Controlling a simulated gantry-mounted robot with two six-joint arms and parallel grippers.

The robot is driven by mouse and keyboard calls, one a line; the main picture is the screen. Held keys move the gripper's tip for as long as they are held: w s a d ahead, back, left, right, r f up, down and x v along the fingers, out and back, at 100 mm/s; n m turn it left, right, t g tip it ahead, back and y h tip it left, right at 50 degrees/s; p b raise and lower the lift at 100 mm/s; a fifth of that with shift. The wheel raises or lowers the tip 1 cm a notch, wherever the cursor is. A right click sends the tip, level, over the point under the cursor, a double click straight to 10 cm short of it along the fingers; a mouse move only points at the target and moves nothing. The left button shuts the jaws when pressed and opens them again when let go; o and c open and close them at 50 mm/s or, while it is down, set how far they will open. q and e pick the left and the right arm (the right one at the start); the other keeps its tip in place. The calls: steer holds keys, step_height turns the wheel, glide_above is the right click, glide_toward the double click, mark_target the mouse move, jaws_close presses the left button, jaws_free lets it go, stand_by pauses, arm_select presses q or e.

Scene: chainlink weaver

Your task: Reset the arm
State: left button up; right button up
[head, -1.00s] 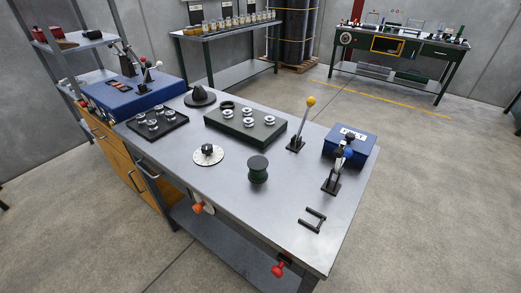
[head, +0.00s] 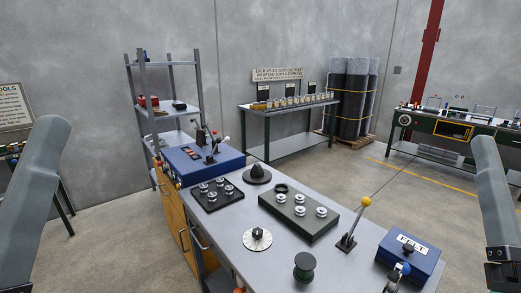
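My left arm comes in at the left edge of the head view and my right arm at the right edge. Both stand raised on either side of the workbench (head: 223,240). Neither gripper's fingers show; both arms run out of the frame at the bottom. On the bench are a black tray (head: 208,203) and a dark green block (head: 283,218), each with several silver round pieces. A white dial (head: 257,239), a dark green spool (head: 304,266), a yellow-knobbed lever (head: 356,224) and a blue box with a white label (head: 409,252) also stand there.
A blue machine (head: 203,161) with levers sits at the bench's far left end. A grey shelf rack (head: 141,96) stands behind it. A side table (head: 290,143) with jars, wrapped rolls (head: 350,97) on a pallet and a green bench (head: 440,141) stand farther back. Open floor lies between.

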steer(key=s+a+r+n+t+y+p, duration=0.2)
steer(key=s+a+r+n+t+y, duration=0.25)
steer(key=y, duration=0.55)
arm_select(q)
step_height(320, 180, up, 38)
steer(key=p, duration=3.5)
steer(key=shift+p, duration=0.4)
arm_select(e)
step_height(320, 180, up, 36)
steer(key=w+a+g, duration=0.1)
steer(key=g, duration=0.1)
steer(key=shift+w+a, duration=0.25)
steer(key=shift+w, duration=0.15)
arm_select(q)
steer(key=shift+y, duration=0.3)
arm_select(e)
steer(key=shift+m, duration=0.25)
